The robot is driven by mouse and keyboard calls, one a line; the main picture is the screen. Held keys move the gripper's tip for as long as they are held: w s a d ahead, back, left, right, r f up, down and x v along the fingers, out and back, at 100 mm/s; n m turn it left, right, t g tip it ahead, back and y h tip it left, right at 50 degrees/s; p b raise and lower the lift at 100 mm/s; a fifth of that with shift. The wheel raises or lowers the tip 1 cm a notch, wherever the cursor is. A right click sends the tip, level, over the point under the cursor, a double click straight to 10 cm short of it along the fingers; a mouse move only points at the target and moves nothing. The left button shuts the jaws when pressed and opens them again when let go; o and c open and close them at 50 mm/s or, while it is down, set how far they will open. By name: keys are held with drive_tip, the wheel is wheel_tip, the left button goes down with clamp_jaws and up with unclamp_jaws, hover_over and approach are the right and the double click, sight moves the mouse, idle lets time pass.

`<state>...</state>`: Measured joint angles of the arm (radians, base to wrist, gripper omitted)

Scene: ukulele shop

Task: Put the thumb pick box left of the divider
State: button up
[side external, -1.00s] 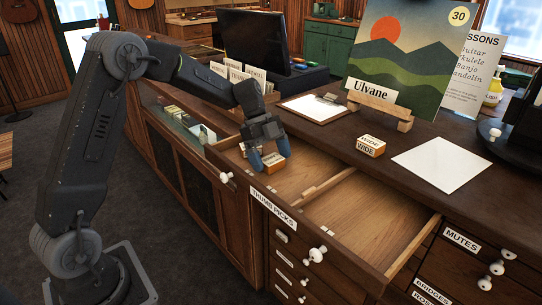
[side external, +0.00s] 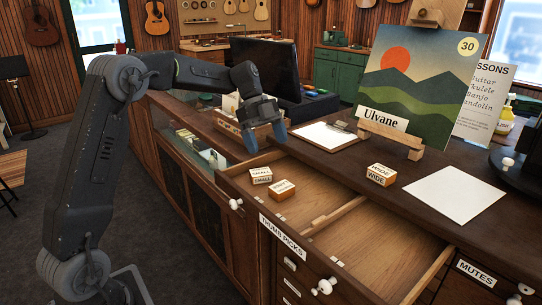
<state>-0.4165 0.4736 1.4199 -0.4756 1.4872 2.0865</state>
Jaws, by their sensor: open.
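The open drawer labelled THUMB PICKS (side external: 283,237) has a wooden divider (side external: 336,215) across it. Two small orange-and-white boxes rest on the drawer floor left of the divider: one marked SMALL (side external: 261,176) and, just right and nearer, another box (side external: 282,189) whose label is too small to read. The bay right of the divider looks empty. A similar box marked WIDE (side external: 381,175) sits on the countertop right of the drawer. My gripper (side external: 264,146) is open and empty, fingers down, above the drawer's back left part, apart from the boxes.
A clipboard (side external: 322,136), a picture on an easel (side external: 422,95) with an Ulvane card, and a white sheet (side external: 455,193) lie or stand on the counter (side external: 410,205). A dark monitor (side external: 266,68) and a card holder stand behind my gripper.

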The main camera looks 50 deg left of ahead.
drive_tip(key=s+d+r+n+t+y, duration=0.2)
drive_tip(key=s+d+r+n+y, duration=0.25)
drive_tip(key=s+d+n, duration=0.6)
drive_tip(key=s+d+f+n+t, duration=0.1)
drive_tip(key=s+f+n, duration=0.1)
drive_tip(key=s, duration=0.6)
drive_tip(key=s+f+n+t+y, duration=0.1)
drive_tip(key=s+f+n+t, duration=0.1)
drive_tip(key=s+n, duration=0.3)
drive_tip(key=s, duration=0.2)
drive_tip(key=shift+s+d+t, duration=0.3)
drive_tip(key=shift+s+d, duration=0.05)
drive_tip(key=shift+s, duration=0.05)
drive_tip(key=shift+f+n+y, duration=0.1)
drive_tip(key=shift+n+y, duration=0.15)
drive_tip(key=shift+c, duration=0.4)
